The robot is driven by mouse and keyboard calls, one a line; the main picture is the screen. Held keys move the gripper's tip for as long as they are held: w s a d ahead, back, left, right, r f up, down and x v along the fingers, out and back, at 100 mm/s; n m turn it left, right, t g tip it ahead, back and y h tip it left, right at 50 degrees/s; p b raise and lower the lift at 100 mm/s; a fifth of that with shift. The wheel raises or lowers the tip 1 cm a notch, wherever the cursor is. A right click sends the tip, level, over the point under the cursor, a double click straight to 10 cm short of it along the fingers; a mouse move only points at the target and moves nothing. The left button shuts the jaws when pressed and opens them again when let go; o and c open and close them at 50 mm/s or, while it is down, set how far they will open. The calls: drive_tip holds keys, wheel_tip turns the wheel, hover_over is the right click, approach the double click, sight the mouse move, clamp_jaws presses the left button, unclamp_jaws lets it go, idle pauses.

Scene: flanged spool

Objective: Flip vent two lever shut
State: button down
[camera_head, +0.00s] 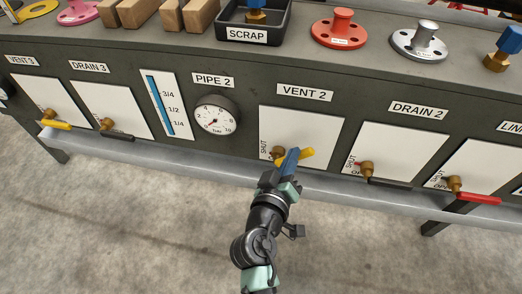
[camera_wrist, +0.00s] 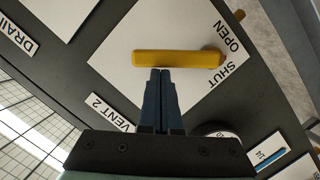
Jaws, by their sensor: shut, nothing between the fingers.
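The yellow vent two lever (camera_head: 308,155) sits on a brass valve (camera_head: 278,153) on the white plate under the VENT 2 label (camera_head: 305,93). It extends to the right, tilted slightly upward, and is partly hidden by my gripper. In the wrist view the lever (camera_wrist: 175,58) lies across the plate, its pivot end near the OPEN and SHUT lettering. My gripper (camera_wrist: 160,71) has its blue fingers together and empty. Its tips are at the lever's SHUT-side edge, near the free half; I cannot tell whether they touch it. My gripper (camera_head: 292,154) also overlaps the lever in the head view.
The drain two valve has a black lever (camera_head: 389,182) to the right, with a red lever (camera_head: 479,198) beyond it. The round PIPE 2 gauge (camera_head: 217,115) is on the left. A grey rail (camera_head: 190,158) runs along the panel's lower edge. The floor in front is clear.

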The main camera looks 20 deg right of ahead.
sight(311, 156)
drive_tip(key=d+f+m, duration=0.1)
drive_tip(key=m, duration=0.1)
drive_tip(key=s+d+f+m+y+b, duration=0.1)
drive_tip(key=f, duration=0.1)
drive_tip(key=s+d+f+m+y, duration=0.1)
drive_tip(key=m, duration=0.1)
drive_tip(key=shift+s+d+f+m+t, duration=0.2)
drive_tip(key=shift+m+t, duration=0.1)
drive_tip(key=shift+t, duration=0.1)
idle(0.7)
wheel_tip(311, 156, up, 4)
drive_tip(key=p, duration=0.3)
drive_tip(key=shift+w+r+p, duration=0.1)
drive_tip(key=shift+w+p, duration=0.05)
drive_tip(key=shift+p, duration=0.2)
drive_tip(key=p+v, duration=0.1)
drive_tip(key=v, duration=0.9)
drive_tip(key=shift+p, duration=0.3)
